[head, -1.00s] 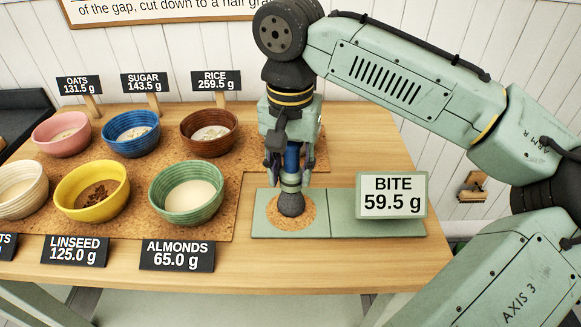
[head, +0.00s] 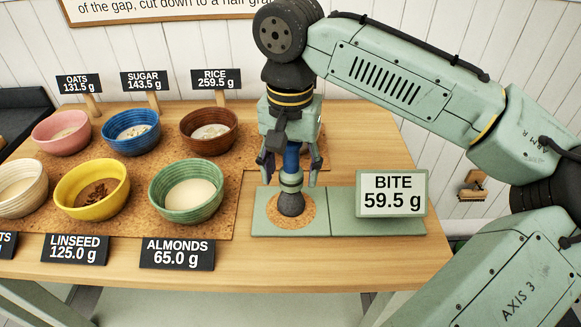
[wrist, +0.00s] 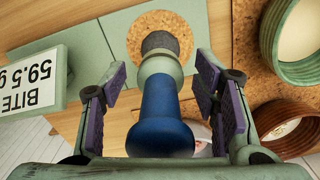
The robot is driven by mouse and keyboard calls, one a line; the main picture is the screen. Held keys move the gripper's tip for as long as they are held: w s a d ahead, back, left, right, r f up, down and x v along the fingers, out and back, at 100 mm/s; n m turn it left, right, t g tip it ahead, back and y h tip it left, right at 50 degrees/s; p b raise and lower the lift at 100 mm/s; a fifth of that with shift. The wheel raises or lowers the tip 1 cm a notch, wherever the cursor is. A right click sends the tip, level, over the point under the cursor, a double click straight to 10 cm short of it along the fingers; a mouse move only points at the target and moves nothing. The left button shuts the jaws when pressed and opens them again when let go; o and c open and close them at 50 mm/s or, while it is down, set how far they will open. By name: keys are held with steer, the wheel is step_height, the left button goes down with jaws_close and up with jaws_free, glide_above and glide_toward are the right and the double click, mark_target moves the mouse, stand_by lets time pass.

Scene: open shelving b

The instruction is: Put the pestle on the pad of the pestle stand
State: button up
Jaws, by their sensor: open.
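The pestle (head: 291,181) has a blue handle, a pale green collar and a dark grey head. It stands upright with its head on the round cork pad (head: 308,210) of the green pestle stand (head: 375,226). In the wrist view, the pestle (wrist: 162,110) runs between the purple finger pads, its head over the cork pad (wrist: 180,27). My gripper (head: 291,178) is around the handle with its fingers spread. In the wrist view, gaps show between my gripper's (wrist: 163,95) pads and the pestle on both sides.
A sign reading BITE 59.5 g (head: 392,194) stands at the stand's right. The green bowl (head: 187,192) and brown bowl (head: 209,132) are to the left on a cork mat (head: 225,220), with several other bowls and labels.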

step_height(320, 180, up, 12)
steer(key=shift+r+b, duration=0.15)
steer(key=shift+b, duration=0.15)
stand_by(0.3)
